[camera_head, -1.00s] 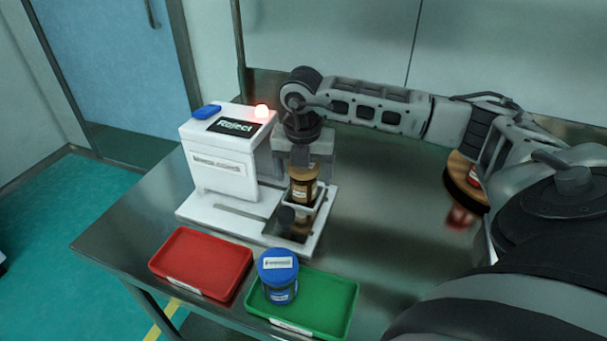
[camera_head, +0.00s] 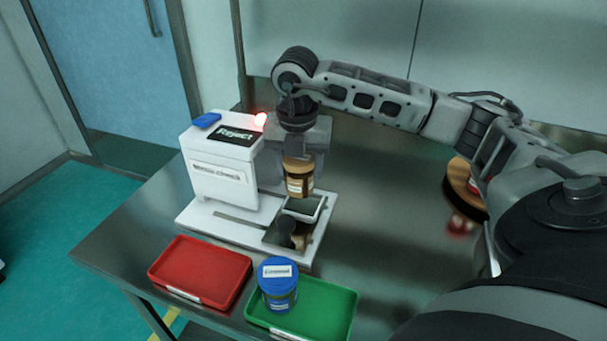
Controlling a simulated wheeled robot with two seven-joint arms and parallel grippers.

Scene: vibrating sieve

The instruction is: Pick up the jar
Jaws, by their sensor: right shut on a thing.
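A brown jar with a white label (camera_head: 299,183) hangs above the small platform (camera_head: 304,208) of the white machine. My right gripper (camera_head: 298,160) points down over the jar and is shut on its top; the fingers are partly hidden. The jar is upright and looks clear of the platform. A second jar, blue with a blue lid (camera_head: 278,288), stands in the green tray (camera_head: 338,318). My left gripper is not in view.
The white machine (camera_head: 222,178) shows "Reject" with a lit red lamp (camera_head: 260,121). An empty red tray (camera_head: 201,269) lies beside the green tray. A round wooden stand (camera_head: 459,187) is partly behind my arm. The metal table (camera_head: 381,232) has bare room at right.

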